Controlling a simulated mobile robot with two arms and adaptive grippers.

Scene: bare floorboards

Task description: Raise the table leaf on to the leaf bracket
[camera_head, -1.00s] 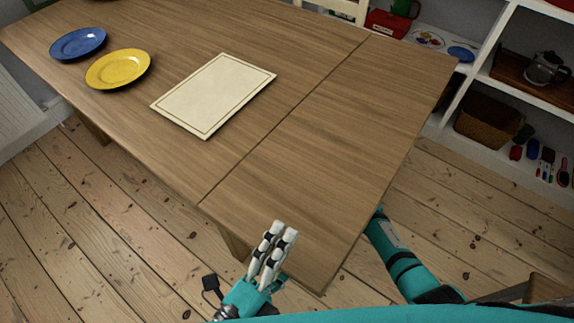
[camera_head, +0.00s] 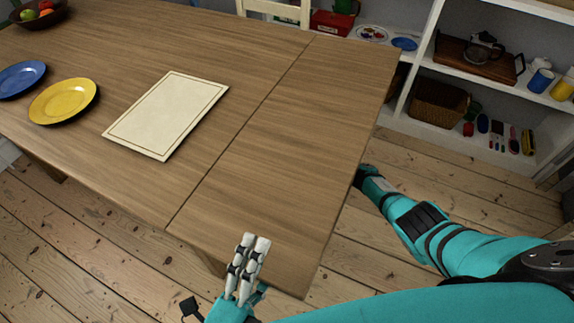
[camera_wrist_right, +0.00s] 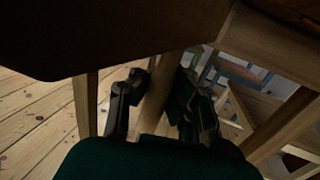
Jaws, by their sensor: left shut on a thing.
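The wooden table leaf (camera_head: 300,145) is the right section of the table in the head view. It looks about level with the main tabletop (camera_head: 210,60), with a thin seam between them. My left gripper (camera_head: 247,258) is shut on the leaf's near edge, its fingers showing above the top. My right arm reaches under the leaf's right edge, its hand hidden there. In the right wrist view my right gripper (camera_wrist_right: 162,100) is open beneath a dark underside (camera_wrist_right: 120,40). A wooden bar (camera_wrist_right: 158,90) shows between its fingers; I cannot tell whether it is the leaf bracket.
A cream board (camera_head: 165,115), a yellow plate (camera_head: 63,100) and a blue plate (camera_head: 21,78) lie on the main tabletop. A fruit bowl (camera_head: 38,14) stands at the far left. White shelves (camera_head: 470,85) stand at the right. Floorboards in front are clear.

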